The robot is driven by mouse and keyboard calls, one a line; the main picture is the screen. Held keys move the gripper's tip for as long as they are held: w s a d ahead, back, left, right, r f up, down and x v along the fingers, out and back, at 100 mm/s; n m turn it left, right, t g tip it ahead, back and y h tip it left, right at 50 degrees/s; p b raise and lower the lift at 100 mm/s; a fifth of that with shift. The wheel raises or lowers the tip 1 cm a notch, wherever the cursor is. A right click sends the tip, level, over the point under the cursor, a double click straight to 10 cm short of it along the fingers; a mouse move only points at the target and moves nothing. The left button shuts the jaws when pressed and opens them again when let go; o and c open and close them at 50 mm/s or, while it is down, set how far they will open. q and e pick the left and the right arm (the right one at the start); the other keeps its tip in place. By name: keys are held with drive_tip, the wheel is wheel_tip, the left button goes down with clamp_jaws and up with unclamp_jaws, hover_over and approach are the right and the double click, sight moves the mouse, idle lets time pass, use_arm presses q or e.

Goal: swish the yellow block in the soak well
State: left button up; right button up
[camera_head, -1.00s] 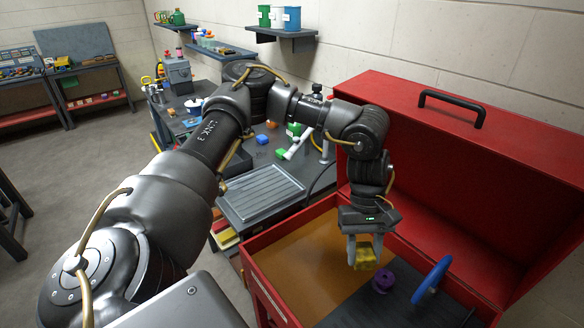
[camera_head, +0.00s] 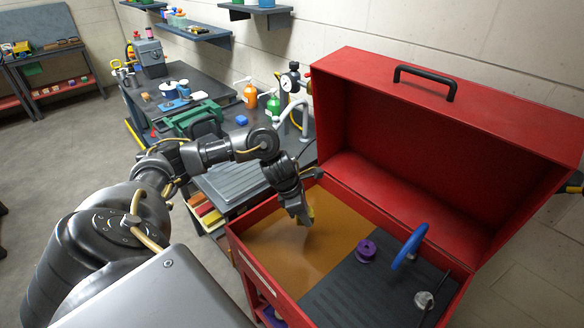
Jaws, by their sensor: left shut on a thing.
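The soak well (camera_head: 275,248) is the amber-brown pool in the left part of the red washer cabinet. My left gripper (camera_head: 304,217) points down over the far middle of this pool. It is shut on the yellow block (camera_head: 311,211), which shows only as a small yellow patch at the fingers. The fingertips are at or just above the amber surface; I cannot tell whether the block is dipped. My right gripper does not show.
A purple spool (camera_head: 366,250), a blue ring (camera_head: 409,248) and a clear round knob-like part (camera_head: 424,300) are on the dark ribbed shelf right of the pool. The open red lid (camera_head: 440,130) stands behind. A grey bench (camera_head: 235,178) with bottles is at the back left.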

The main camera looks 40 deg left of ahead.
use_arm(q)
drive_tip(key=a, duration=0.1)
drive_tip(key=a+n, duration=0.1)
drive_tip(key=a, duration=0.1)
drive_tip(key=a+f+n, duration=0.1)
drive_tip(key=shift+s+a+t+y, duration=0.3)
drive_tip(key=shift+s+t, duration=0.05)
drive_tip(key=shift+t, duration=0.05)
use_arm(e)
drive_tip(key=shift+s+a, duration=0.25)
